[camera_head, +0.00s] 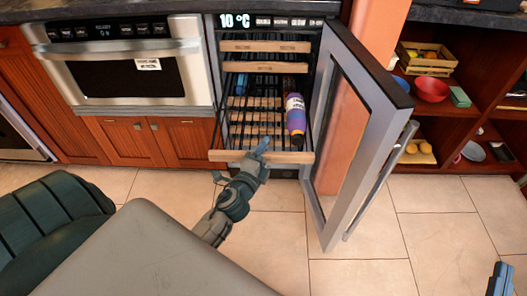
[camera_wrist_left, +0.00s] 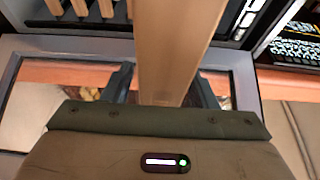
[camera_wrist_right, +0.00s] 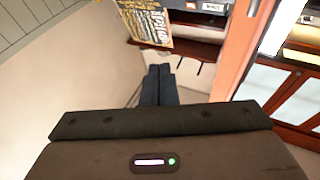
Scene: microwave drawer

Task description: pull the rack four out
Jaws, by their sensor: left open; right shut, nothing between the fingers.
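The cooler's racks have wooden fronts, with two upper ones (camera_head: 265,46) in the head view. A lower rack's wooden front (camera_head: 232,156) stands forward of the others, with a purple and orange bottle (camera_head: 295,115) lying above it. I cannot tell its number. My left gripper (camera_head: 262,148) is at this front, near its middle. In the left wrist view the wooden bar (camera_wrist_left: 168,50) runs between the open fingers of the left gripper (camera_wrist_left: 163,82); contact is unclear. My right gripper (camera_head: 501,278) is far to the right, shut and empty in the right wrist view (camera_wrist_right: 158,72).
The cooler's glass door (camera_head: 350,140) is swung open to the right of the racks, its handle (camera_head: 383,180) facing outward. An oven (camera_head: 125,65) is to the left. Open shelves with a red bowl (camera_head: 431,88) stand to the right. The tiled floor (camera_head: 345,270) in front is clear.

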